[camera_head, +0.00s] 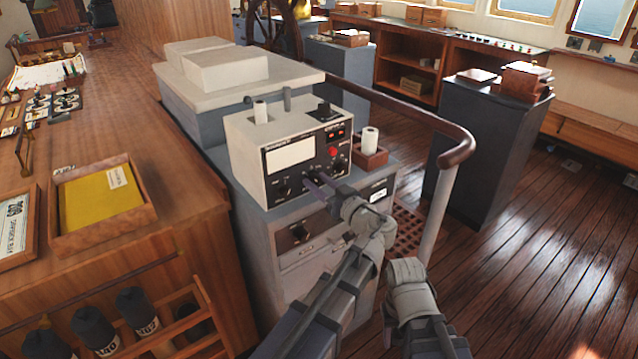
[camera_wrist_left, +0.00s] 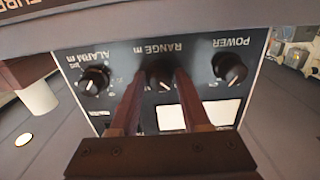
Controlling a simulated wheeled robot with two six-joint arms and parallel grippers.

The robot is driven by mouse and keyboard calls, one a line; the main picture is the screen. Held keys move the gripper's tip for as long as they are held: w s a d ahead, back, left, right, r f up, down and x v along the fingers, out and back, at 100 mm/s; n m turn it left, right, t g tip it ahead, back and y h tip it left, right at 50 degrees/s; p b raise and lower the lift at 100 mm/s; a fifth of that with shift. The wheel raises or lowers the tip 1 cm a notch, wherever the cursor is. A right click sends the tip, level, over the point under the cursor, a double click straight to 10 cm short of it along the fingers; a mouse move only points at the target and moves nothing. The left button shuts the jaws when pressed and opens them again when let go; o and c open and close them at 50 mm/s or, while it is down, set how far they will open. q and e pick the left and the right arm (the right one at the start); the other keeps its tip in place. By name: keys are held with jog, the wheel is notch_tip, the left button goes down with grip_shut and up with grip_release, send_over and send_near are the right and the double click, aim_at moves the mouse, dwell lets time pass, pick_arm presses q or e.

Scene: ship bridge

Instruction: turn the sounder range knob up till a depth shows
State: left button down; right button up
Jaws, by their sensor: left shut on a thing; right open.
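The sounder (camera_head: 290,155) is a pale box with a black front panel, standing on a grey console. Its display (camera_head: 289,155) is a blank white rectangle. My left gripper (camera_head: 308,181) reaches its lower front. In the left wrist view the panel appears upside down, and my left gripper (camera_wrist_left: 160,80) is shut on the range knob (camera_wrist_left: 160,72), one finger on each side. The fingers partly cover the knob. The power knob (camera_wrist_left: 230,68) and alarm knob (camera_wrist_left: 95,79) sit on either side. My right gripper (camera_head: 408,272) is low, right of the console, apart from it; its fingertips are hard to make out.
A red button (camera_head: 332,152) is on the sounder's right side. A wooden holder (camera_head: 370,157) with a white cylinder stands right of it. A curved wooden handrail (camera_head: 455,150) passes close to the right. A chart counter with a yellow tray (camera_head: 98,197) is at left.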

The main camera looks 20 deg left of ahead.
pick_arm(q)
jog(key=m, duration=0.4)
jog(key=shift+m, duration=2.2)
jog(key=c, duration=0.5)
grip_release()
jog(key=shift+s, duration=0.1)
